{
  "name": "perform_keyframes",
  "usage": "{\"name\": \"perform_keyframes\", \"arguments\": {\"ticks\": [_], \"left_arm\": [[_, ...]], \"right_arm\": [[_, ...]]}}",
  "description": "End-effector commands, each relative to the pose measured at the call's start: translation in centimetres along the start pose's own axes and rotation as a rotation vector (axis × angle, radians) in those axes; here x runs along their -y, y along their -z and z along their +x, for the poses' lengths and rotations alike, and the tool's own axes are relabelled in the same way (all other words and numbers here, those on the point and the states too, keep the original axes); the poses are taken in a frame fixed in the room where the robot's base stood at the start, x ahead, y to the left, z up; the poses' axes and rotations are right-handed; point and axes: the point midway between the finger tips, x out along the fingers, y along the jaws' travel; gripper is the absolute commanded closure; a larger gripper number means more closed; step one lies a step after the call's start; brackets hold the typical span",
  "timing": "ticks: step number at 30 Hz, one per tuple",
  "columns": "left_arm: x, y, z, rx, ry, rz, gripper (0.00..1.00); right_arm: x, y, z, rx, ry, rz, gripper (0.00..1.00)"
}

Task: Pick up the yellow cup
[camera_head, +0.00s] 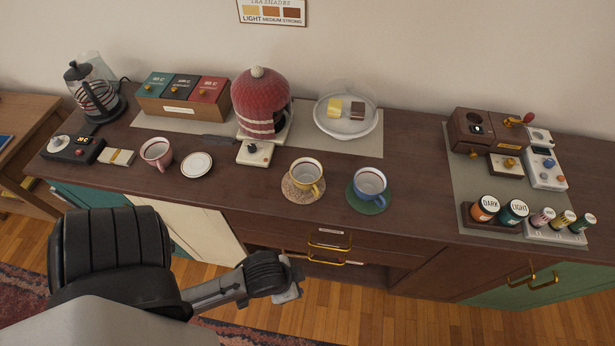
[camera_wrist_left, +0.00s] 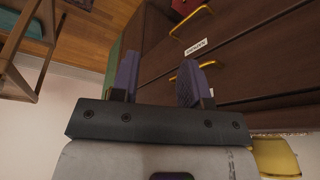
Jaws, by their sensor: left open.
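The yellow cup (camera_head: 306,173) stands upright on a round tan coaster (camera_head: 289,191) near the front edge of the counter, in the middle of the head view. Its handle points toward the front right. My left gripper (camera_head: 290,285) is in front of the counter, below counter height and apart from the cup. In the left wrist view, the left gripper (camera_wrist_left: 157,78) has its two fingers spread with nothing between them, facing the drawer fronts. My right gripper is not in view.
A blue cup (camera_head: 369,184) stands on a green coaster just right of the yellow cup. A red knitted cozy (camera_head: 261,103) stands behind. Drawer handles (camera_head: 327,246) project from the counter front.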

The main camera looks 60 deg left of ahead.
Motion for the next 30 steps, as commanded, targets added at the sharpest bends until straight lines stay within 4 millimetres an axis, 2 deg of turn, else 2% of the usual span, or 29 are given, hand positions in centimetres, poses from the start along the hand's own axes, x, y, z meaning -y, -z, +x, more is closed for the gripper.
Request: {"name": "perform_keyframes", "arguments": {"ticks": [8,27,30], "left_arm": [[0.22,-0.03,0.0,0.001,0.006,0.006,0.58],[0.11,-0.01,-0.01,0.0,0.003,0.002,0.0],[0.0,0.01,-0.01,0.0,0.0,-0.002,0.0]], "right_arm": [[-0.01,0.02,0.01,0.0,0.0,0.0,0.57],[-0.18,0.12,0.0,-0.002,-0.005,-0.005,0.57],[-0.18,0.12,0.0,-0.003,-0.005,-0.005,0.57]]}}
